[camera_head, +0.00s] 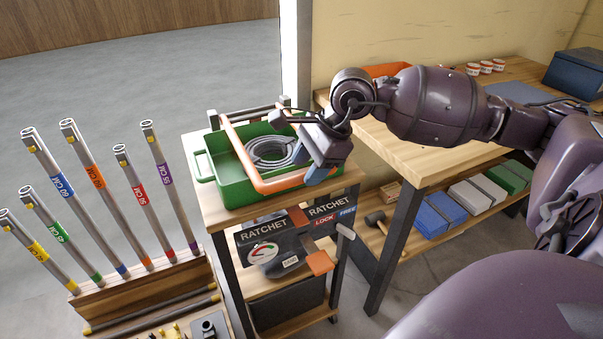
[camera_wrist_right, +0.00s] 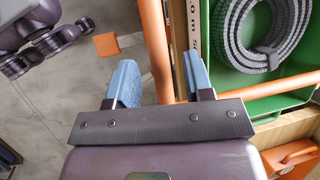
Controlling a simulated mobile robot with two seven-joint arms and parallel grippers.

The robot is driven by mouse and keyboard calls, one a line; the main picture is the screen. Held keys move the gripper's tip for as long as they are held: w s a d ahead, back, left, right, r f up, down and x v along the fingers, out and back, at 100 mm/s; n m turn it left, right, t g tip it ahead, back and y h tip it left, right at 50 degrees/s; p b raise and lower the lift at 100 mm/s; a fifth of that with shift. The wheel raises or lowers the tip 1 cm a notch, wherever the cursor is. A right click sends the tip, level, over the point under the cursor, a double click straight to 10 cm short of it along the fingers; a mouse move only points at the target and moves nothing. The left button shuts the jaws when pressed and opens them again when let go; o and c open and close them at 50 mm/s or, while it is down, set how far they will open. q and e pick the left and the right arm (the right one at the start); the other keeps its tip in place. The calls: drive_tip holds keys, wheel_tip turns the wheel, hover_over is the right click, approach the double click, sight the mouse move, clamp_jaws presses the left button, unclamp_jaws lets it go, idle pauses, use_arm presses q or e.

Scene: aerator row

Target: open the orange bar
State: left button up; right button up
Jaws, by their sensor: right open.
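The orange bar (camera_head: 240,152) is a bent tube lying around the near and left sides of a green crate (camera_head: 203,168) on a small wooden cart. My right gripper (camera_head: 320,172) is over the near right corner of the crate, at the bar's right end. In the right wrist view the bar (camera_wrist_right: 153,32) runs between the two blue fingers of my right gripper (camera_wrist_right: 158,66), which stand apart with gaps beside it. Another length of the bar runs right across the crate. The bar's part behind the palm is hidden. My left gripper is not in view.
A grey coiled hose (camera_head: 268,153) lies in the crate. A rack (camera_head: 150,287) of several coloured, labelled rods stands at the left. A workbench (camera_head: 425,158) is at the right, under my right arm. A hammer (camera_head: 375,220) lies on its lower shelf. Open floor lies behind the cart.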

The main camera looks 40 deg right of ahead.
drive_tip(key=shift+x, duration=0.95)
clamp_jaws()
